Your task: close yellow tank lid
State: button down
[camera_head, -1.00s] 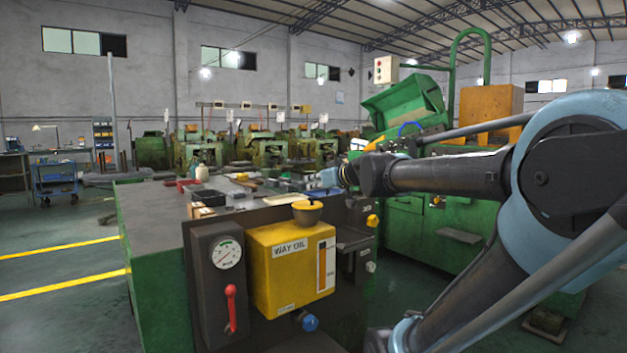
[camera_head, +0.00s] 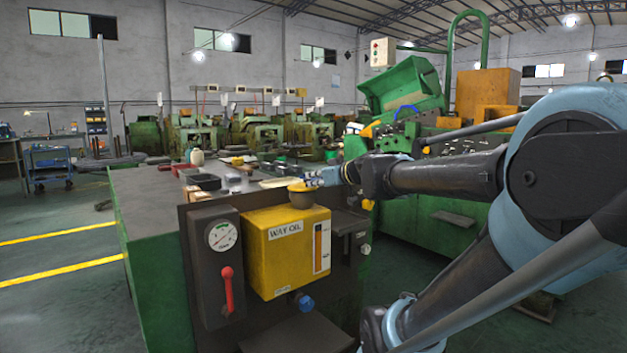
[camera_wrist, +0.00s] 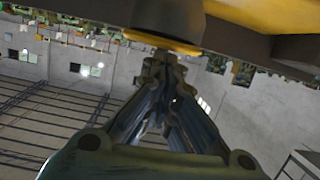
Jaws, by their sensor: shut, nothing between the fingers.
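The yellow tank (camera_head: 268,255), marked WAY OIL, is mounted on the front of the bench in the head view. On its top stands a small yellow-brown, cup-shaped filler with its lid (camera_head: 301,199). I cannot tell how the lid sits. My gripper (camera_head: 309,182) reaches in from the right, its tips at the top edge of the filler. In the wrist view my gripper (camera_wrist: 160,62) has its fingers together and empty, right by a yellow rim (camera_wrist: 158,42) on a dark round body. Contact is hard to tell. The yellow tank (camera_wrist: 250,12) fills the top right there.
A black panel with a gauge (camera_head: 222,235) and a red lever (camera_head: 227,290) is left of the tank. A blue knob (camera_head: 306,303) is below it. Black trays and small parts lie on the bench top (camera_head: 150,205) behind. A green machine (camera_head: 425,220) stands behind my arm.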

jog(key=shift+r, duration=0.15)
jog(key=shift+s+d, duration=2.75)
jog(key=shift+s, duration=0.95)
jog(key=s+d+f+m+g+h, duration=0.2)
jog(key=s+f+g+h, duration=0.3)
jog(key=f, duration=0.7)
jog(key=s+d+f+m+g, duration=0.25)
jog(key=s+f, duration=0.45)
jog(key=f, duration=0.4)
jog(key=s+d+f+m+g+h, duration=0.2)
jog(key=s+d+f+m+h, duration=0.1)
jog(key=s+d+f+h, duration=0.1)
jog(key=shift+s+d+f, duration=0.25)
jog(key=shift+d+f, duration=0.65)
